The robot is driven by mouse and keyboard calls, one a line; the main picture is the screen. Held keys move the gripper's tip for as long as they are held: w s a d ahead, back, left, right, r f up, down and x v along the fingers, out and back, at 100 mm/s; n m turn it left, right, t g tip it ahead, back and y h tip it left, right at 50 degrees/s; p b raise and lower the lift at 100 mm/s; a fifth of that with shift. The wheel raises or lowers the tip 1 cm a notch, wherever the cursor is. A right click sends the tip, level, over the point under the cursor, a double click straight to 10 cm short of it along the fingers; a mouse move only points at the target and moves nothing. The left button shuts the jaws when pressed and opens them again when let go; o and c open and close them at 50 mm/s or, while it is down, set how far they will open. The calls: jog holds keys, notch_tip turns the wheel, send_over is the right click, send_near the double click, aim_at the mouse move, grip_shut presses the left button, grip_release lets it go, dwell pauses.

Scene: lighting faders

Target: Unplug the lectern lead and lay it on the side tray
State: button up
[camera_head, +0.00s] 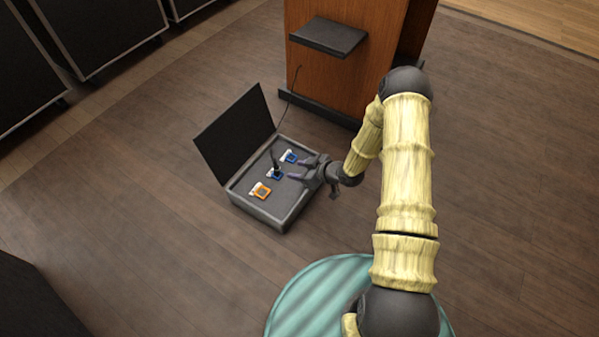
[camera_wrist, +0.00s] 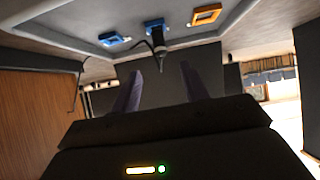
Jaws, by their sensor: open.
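The lectern lead's black plug (camera_head: 276,167) stands in the middle blue-framed socket of an open floor box (camera_head: 282,222). In the wrist view the plug (camera_wrist: 159,50) shows at the top centre, beyond my fingers. Part of its thin dark cable (camera_head: 290,95) shows between the box and the wooden lectern (camera_head: 360,68). A flat dark shelf, apparently the side tray (camera_head: 328,37), juts from the lectern and looks empty. My gripper (camera_head: 306,168) is open and empty just right of the plug, apart from it. Its fingers (camera_wrist: 160,88) point toward the plug.
The box's raised black lid (camera_head: 235,135) stands at its back left. Another blue socket (camera_head: 289,156) and an orange one (camera_head: 261,191) flank the plug. Dark cases (camera_head: 95,35) stand at upper left. The wooden floor (camera_head: 130,225) left of the box is clear.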

aim_at(277, 170)
jog(key=shift+w+a+f+b, duration=0.3)
jog(key=shift+a+f+b, duration=0.15)
jog(key=shift+b, duration=0.15)
jog(key=shift+b+x, duration=2)
jog(key=shift+x, duration=1.85)
jog(key=shift+r, duration=0.1)
grip_shut()
jog(key=shift+r, duration=0.2)
jog(key=shift+r+p, duration=2.15)
